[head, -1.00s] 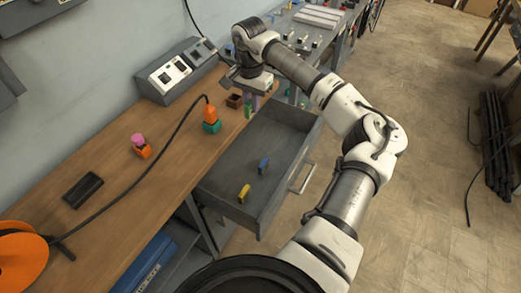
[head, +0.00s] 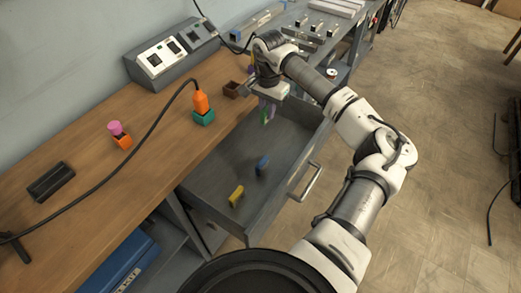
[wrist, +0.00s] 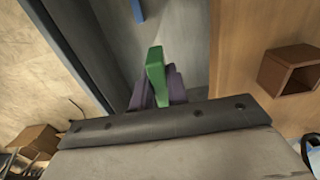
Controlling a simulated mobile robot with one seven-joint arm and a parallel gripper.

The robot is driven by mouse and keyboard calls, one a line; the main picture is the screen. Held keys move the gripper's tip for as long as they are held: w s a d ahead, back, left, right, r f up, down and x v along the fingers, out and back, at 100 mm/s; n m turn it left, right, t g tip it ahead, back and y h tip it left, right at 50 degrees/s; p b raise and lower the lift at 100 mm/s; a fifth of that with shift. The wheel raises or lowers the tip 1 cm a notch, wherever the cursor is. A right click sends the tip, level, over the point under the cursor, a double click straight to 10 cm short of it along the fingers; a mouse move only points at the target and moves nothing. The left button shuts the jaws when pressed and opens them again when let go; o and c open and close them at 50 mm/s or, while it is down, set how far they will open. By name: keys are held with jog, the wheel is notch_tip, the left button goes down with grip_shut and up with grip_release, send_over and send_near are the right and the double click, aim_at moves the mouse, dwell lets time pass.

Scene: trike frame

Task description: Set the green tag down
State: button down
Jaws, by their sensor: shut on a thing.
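The green tag (head: 265,117) hangs below my gripper (head: 268,106) in the head view. In the wrist view the tag (wrist: 156,74) stands between the two purple fingers of my gripper (wrist: 158,88), which is shut on it. Gripper and tag are over the far end of the open grey drawer (head: 215,170), near the wooden bench top (head: 150,105). The tag appears held above the drawer floor; the exact gap is hard to tell.
A yellow block (head: 236,196) and a blue block (head: 262,165) stand in the drawer. A brown open box (wrist: 291,70) is on the bench beside my gripper. An orange plug (head: 201,103) sits in a teal base (head: 203,118).

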notch_tip(320, 180, down, 16)
jog(key=p, duration=0.3)
jog(key=shift+f, duration=0.2)
jog(key=shift+f, duration=0.1)
jog(key=c, duration=1.8)
grip_release()
jog(key=o, duration=0.4)
jog(key=shift+o, duration=0.2)
notch_tip(320, 180, up, 12)
jog(key=b, duration=0.3)
